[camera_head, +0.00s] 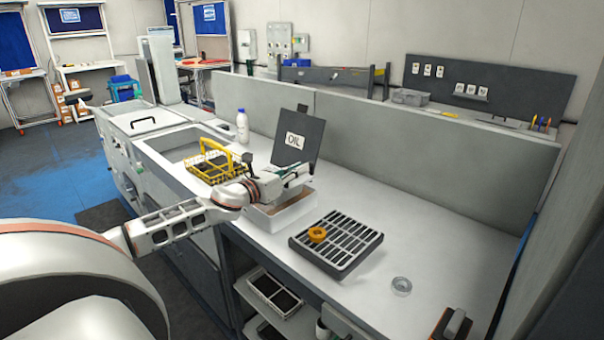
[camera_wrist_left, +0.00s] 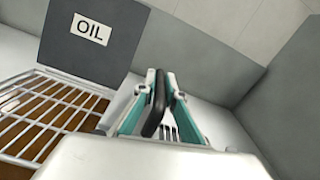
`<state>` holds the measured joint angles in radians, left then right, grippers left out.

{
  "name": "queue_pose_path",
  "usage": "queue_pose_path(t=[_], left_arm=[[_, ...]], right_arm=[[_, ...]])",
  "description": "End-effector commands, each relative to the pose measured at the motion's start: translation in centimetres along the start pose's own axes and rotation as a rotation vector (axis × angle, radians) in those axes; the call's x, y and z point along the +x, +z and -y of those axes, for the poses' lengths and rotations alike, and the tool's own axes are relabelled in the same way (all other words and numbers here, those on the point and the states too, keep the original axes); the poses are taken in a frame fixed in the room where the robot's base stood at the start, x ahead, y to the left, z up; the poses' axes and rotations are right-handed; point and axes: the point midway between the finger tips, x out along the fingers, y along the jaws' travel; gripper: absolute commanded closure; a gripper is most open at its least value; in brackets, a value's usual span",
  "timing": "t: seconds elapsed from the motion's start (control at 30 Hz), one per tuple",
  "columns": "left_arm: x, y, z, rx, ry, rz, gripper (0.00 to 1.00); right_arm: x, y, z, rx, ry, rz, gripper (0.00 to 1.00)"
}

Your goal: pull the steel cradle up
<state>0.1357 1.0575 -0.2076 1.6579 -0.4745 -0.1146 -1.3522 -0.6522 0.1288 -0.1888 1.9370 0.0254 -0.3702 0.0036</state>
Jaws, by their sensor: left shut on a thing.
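My left gripper (camera_head: 300,176) is above the white oil tank (camera_head: 283,215), in front of its dark lid marked OIL (camera_head: 298,141). In the left wrist view, its teal fingers (camera_wrist_left: 160,105) are shut on the black grip of the steel cradle (camera_wrist_left: 156,103). Thin metal wires show below the grip. The cradle's wire grid (camera_wrist_left: 45,115) shows at the left over brown liquid. In the head view my gripper hides most of the cradle.
A yellow basket (camera_head: 222,160) sits at the sink left of the tank. A white bottle (camera_head: 242,125) stands behind. A clear dish (camera_head: 401,286) is at the front right. The right bench top is mostly clear.

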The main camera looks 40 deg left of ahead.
Motion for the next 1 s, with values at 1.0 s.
queue_pose_path(t=[1.0], left_arm=[[-1.8,0.2,-0.1,0.000,0.000,0.002,0.72]], right_arm=[[0.0,0.2,0.2,0.001,-0.003,0.004,0.60]])
